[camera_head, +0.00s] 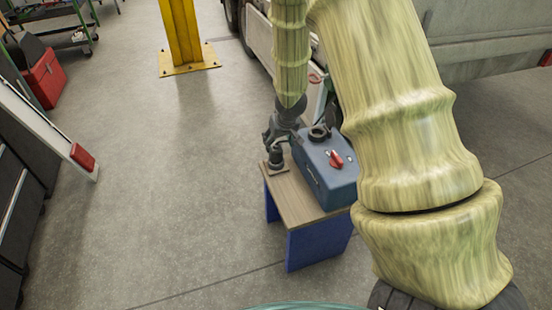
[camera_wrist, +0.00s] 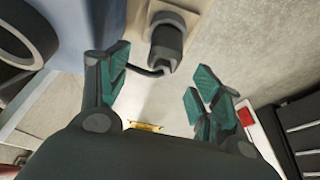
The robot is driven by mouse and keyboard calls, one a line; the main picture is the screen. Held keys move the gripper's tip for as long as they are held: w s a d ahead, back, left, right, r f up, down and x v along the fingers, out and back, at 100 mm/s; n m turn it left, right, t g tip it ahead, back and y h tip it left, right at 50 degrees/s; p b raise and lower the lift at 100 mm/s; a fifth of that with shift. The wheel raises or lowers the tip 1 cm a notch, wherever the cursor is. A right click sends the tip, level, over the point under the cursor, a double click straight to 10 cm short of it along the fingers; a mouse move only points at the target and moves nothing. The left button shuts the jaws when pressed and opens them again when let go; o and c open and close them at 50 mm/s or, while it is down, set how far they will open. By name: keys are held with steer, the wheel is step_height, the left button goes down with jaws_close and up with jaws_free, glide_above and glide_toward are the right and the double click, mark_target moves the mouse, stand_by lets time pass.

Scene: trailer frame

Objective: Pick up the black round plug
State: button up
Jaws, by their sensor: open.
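The black round plug (camera_head: 275,160) is a dark, upright cylinder on a small square base near the left edge of a small table. In the wrist view the plug (camera_wrist: 167,42) shows with a notched end and a thin dark curved piece beside it. My gripper (camera_head: 277,143) points down right at the plug and partly hides it in the head view. In the wrist view my gripper (camera_wrist: 163,65) is open, its teal finger pads apart on either side of the plug's near end. No pad visibly touches it.
A blue box (camera_head: 322,180) with a red knob (camera_head: 336,159) and a black ring (camera_head: 319,133) stands close right of the plug on the wooden-topped table (camera_head: 296,210). A yellow post (camera_head: 182,35) stands behind. The floor left of the table is clear.

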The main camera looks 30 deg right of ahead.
mark_target(277, 147)
steer(key=b+x, duration=0.1)
steer(key=x, duration=0.1)
steer(key=b+x, duration=0.1)
steer(key=x, duration=0.2)
steer(key=shift+s+a+f+b, duration=0.15)
steer(key=shift+a+f+b, duration=0.1)
steer(key=shift+f+b, duration=0.1)
steer(key=shift+w+f, duration=0.25)
steer(key=shift+f, duration=0.1)
steer(key=c, duration=0.8)
